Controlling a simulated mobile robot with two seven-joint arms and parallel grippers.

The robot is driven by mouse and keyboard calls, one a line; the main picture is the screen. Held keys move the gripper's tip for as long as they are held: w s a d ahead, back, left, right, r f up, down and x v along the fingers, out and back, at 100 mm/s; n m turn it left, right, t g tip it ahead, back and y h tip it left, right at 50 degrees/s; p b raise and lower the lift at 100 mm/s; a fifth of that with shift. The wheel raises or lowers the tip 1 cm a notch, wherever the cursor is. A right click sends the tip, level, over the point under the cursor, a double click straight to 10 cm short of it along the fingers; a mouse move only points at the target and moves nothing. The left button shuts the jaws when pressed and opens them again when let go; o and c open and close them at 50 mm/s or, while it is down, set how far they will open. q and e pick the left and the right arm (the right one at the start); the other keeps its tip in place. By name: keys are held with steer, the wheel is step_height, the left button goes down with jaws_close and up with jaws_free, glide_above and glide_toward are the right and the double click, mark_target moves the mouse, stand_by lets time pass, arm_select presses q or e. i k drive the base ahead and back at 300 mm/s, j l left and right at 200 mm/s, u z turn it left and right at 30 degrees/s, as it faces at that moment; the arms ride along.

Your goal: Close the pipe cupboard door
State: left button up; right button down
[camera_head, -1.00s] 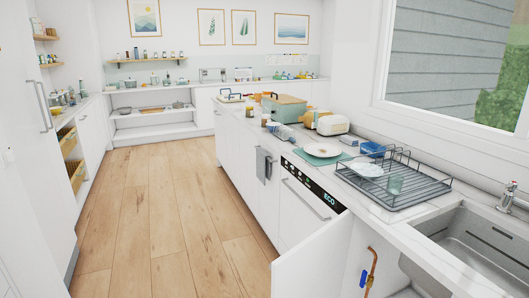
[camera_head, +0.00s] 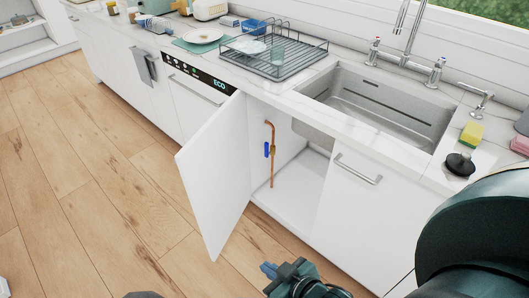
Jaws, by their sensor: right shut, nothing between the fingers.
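The pipe cupboard door (camera_head: 212,172) is a white panel under the counter, left of the sink. It stands wide open, swung out into the room from its left edge. Inside the cupboard a copper pipe (camera_head: 271,150) with a blue valve handle shows against the white wall. My right gripper (camera_head: 272,268) is at the bottom of the head view, in front of the open cupboard and to the right of the door's lower edge. It looks shut and empty, apart from the door. My left gripper is not in view.
A closed white door with a metal handle (camera_head: 358,171) is right of the opening. Above are the steel sink (camera_head: 380,110) and a dark dish rack (camera_head: 275,52). The dishwasher (camera_head: 196,83) is left. The wooden floor (camera_head: 110,190) left of the door is clear.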

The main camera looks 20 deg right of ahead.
mark_target(214, 166)
steer(key=z, duration=0.5)
steer(key=i+j+z, duration=0.1)
steer(key=z, duration=0.3)
steer(key=j+z, duration=0.4)
steer(key=i+j+z, duration=0.1)
steer(key=j+z, duration=0.75)
steer(key=j, duration=0.45)
steer(key=k+j, duration=0.1)
steer(key=j, duration=0.8)
steer(key=k+j+z, duration=0.1)
steer(key=j, duration=0.35)
steer(key=k+j, duration=0.1)
steer(key=j, duration=0.3)
steer(key=k+j, duration=0.1)
steer(key=j, duration=0.35)
steer(key=z, duration=0.05)
